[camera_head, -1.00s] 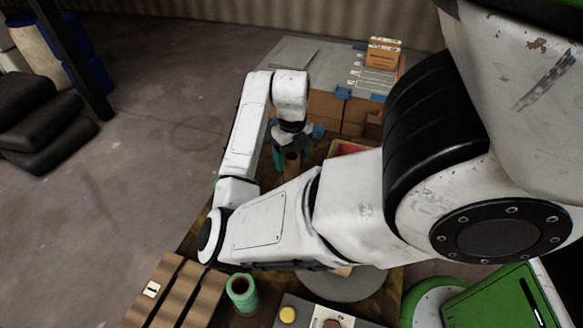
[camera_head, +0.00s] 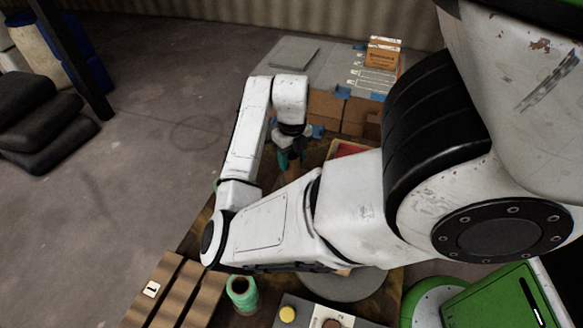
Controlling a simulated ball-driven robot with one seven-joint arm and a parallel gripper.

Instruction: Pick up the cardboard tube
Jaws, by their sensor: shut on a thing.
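My gripper (camera_head: 289,158) points down over the far part of the wooden table, beyond the bend of my arm. Its dark teal fingers are close together. They are shut on the brown cardboard tube (camera_head: 294,157), of which only a small part shows between them. My forearm and the fingers hide the rest of the tube, so I cannot tell whether its lower end touches the table.
A red-lined tray (camera_head: 348,149) lies right of my gripper. Cardboard boxes (camera_head: 325,105) and a grey surface (camera_head: 295,54) stand behind. A teal spool (camera_head: 243,293), brown slats (camera_head: 170,292) and a panel with a yellow button (camera_head: 287,314) are in front.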

